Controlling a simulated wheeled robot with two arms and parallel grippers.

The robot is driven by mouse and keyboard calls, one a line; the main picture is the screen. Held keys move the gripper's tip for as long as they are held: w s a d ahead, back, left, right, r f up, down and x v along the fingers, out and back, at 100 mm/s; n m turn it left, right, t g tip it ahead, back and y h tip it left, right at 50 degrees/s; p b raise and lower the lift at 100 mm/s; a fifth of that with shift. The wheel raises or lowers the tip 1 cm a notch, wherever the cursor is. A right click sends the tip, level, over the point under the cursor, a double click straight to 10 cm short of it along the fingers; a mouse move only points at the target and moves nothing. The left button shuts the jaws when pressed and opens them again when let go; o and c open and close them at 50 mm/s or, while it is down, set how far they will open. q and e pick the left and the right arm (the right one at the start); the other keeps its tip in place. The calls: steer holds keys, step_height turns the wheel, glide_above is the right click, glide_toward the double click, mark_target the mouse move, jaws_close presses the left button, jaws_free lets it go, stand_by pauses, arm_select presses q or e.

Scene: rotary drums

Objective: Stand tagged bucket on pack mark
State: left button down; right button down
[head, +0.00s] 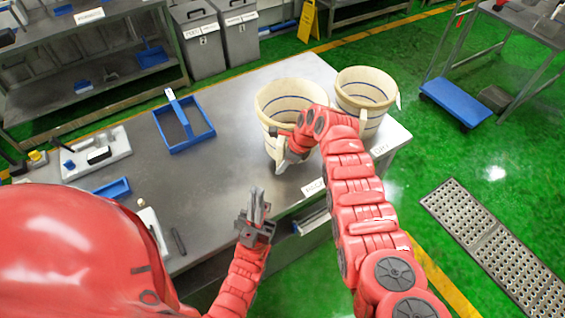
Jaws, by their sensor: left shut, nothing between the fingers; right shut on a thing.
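Two cream buckets with dark bands stand upright at the right end of the steel table. The left bucket (262,108) is nearer to me. My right gripper (281,147), partly hidden by its own wrist, is shut at that bucket's front side, by a white piece that I cannot tell as handle or tag. The right bucket (366,84) stands beside it, with a small white tag (398,101) on its right side. My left gripper (259,208) is shut and empty over the table's front edge. I cannot make out a pack mark; my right arm covers part of the table.
The steel table (225,165) has labels on its front edge. A blue tray (203,138) and a white board (95,165) lie to the left. Grey bins (198,42) and a yellow sign (308,22) stand behind. The table's middle is clear.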

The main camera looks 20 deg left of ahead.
steer(key=shift+s+f+b, duration=0.1)
steer(key=shift+f+b, duration=0.35)
steer(key=shift+f, duration=0.3)
steer(key=shift+f+b, duration=1.75)
steer(key=shift+f, duration=0.7)
steer(key=c, duration=0.6)
jaws_free()
steer(key=shift+f, duration=0.1)
